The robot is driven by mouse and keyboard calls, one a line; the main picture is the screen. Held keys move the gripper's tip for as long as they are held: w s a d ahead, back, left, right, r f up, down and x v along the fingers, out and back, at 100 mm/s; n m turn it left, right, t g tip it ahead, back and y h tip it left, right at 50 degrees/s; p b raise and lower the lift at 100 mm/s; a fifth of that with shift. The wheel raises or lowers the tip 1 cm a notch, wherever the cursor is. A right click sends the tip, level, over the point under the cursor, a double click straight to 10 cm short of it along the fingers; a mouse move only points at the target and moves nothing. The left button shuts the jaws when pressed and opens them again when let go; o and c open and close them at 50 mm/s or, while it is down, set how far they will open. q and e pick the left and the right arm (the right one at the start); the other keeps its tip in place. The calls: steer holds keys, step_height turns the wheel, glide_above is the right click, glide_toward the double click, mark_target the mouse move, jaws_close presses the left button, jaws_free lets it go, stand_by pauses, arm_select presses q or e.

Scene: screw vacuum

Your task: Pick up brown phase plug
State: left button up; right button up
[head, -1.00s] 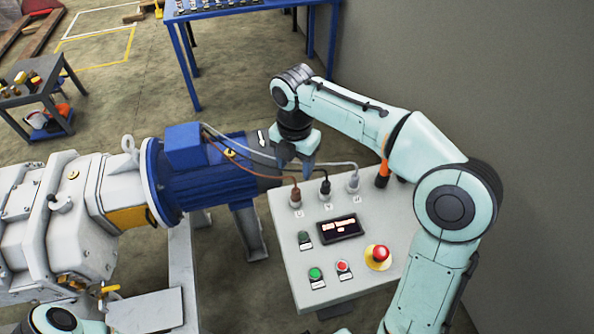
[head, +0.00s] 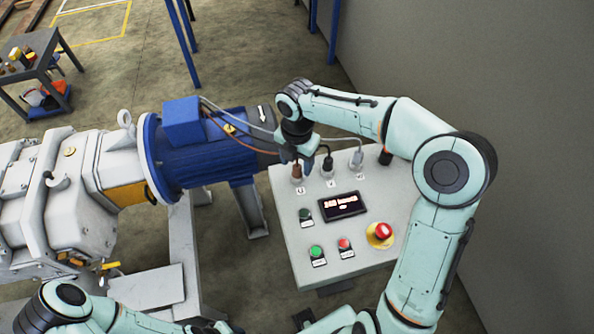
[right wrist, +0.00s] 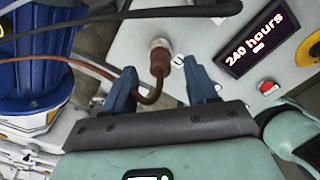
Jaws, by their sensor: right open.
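The brown phase plug (head: 297,172) stands in the leftmost socket on top of the grey control box (head: 290,236), with its brown cable running to the blue motor (head: 212,150). In the right wrist view the brown plug (right wrist: 160,60) sits in a pale metal collar between and just beyond the fingertips. My right gripper (right wrist: 162,84) is open, its two blue fingers on either side of the plug and cable, apparently not touching it. In the head view my right gripper (head: 296,155) is just above the plug, partly covering it. My left arm shows at the bottom left, its fingers out of view.
A black plug (head: 328,164) and a grey plug (head: 356,158) stand close to the right of the brown one. The box also has a display (head: 344,206), a green button (head: 316,251) and a red emergency stop (head: 382,232). Cables arc behind the gripper.

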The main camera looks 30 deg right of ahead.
mark_target(297, 173)
steer(key=shift+f, duration=1.4)
jaws_close()
